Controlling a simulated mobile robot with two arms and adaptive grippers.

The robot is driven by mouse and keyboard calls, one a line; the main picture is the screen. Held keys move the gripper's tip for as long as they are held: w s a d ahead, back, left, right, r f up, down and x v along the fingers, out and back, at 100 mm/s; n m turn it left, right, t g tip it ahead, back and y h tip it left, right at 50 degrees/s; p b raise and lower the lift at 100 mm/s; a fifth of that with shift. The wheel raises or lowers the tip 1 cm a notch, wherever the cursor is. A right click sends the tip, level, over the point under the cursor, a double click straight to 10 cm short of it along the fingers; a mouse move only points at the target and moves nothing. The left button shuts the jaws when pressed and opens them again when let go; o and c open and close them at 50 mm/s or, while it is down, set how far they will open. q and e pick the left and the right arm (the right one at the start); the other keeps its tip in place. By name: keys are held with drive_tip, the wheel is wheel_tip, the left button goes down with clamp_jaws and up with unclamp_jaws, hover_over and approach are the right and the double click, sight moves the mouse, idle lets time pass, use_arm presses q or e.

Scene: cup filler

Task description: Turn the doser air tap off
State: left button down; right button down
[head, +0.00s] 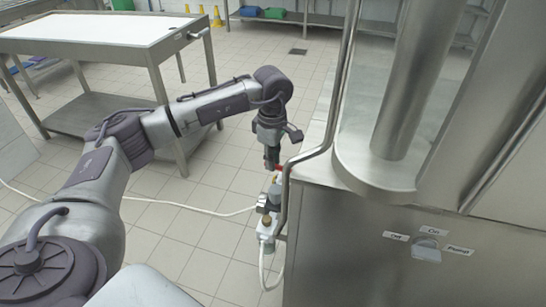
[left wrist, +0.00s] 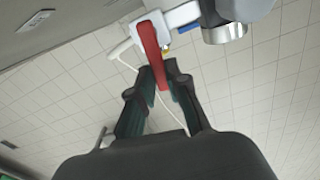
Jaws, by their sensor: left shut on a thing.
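The air tap's red handle (left wrist: 151,55) shows as a long red lever in the left wrist view, between and beyond my fingertips. A small red part of it (head: 280,168) shows in the head view, mostly hidden by my gripper. My left gripper (head: 271,165) points down beside the machine's left corner, and its fingers (left wrist: 160,78) are shut on the red handle. The air fitting (head: 268,203) below has a white body and a grey, rounded metal part (left wrist: 226,33). My right gripper is not in view.
The steel machine (head: 370,235) fills the right side, with a rotary knob (head: 426,250) and labels on its front. A vertical steel pipe (head: 338,90) stands close right of my gripper. A white-topped table (head: 100,27) is behind at left. A pale hose (head: 185,211) runs across the tiled floor.

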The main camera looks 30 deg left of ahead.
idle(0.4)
use_arm(q)
drive_tip(key=c, duration=1.1)
unclamp_jaws()
drive_tip(key=shift+c, duration=0.2)
drive_tip(key=shift+r, duration=0.1)
wheel_tip(320, 180, up, 12)
